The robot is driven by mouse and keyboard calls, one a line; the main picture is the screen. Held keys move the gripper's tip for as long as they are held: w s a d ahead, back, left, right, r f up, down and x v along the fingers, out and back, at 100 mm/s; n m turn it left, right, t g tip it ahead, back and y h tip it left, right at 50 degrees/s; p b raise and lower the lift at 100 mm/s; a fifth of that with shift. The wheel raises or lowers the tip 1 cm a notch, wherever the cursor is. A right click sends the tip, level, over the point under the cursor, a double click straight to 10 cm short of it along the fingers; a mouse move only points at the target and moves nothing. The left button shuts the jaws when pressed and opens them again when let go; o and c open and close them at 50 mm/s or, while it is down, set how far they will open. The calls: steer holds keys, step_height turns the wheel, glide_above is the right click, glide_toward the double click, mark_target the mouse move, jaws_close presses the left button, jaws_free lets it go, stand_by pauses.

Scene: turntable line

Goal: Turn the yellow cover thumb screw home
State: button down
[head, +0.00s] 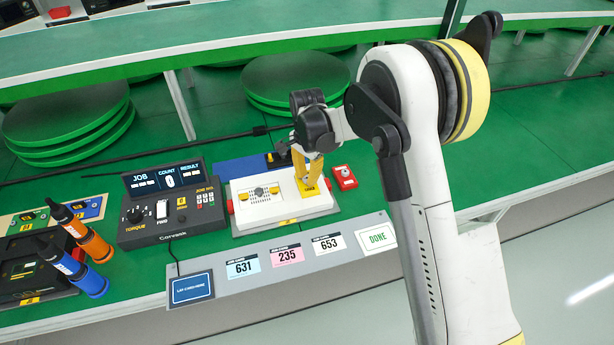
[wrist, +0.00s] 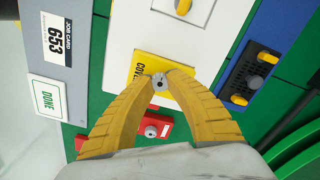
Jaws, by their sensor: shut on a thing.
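The white fixture block (head: 285,212) stands on the bench and has a yellow patch with dark lettering (wrist: 140,66) at its near corner in the wrist view. My gripper (head: 312,188) points down at the block's right end. In the wrist view my gripper's yellow fingers (wrist: 160,82) close together over that patch. They are shut on the yellow cover thumb screw, which is mostly hidden between the tips. A small grey round part with dark spots shows there. I cannot tell how far the screw is seated.
A red box with a grey button (head: 344,178) stands close right of the block. A black tray with yellow pieces (wrist: 245,75) lies on a blue mat. The torque controller (head: 170,205) stands left. Job cards and the DONE card (head: 378,238) line the front.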

mark_target(307, 178)
stand_by(0.3)
steer(key=c, duration=1.2)
jaws_free()
steer(key=shift+c, duration=0.2)
step_height(307, 178, up, 12)
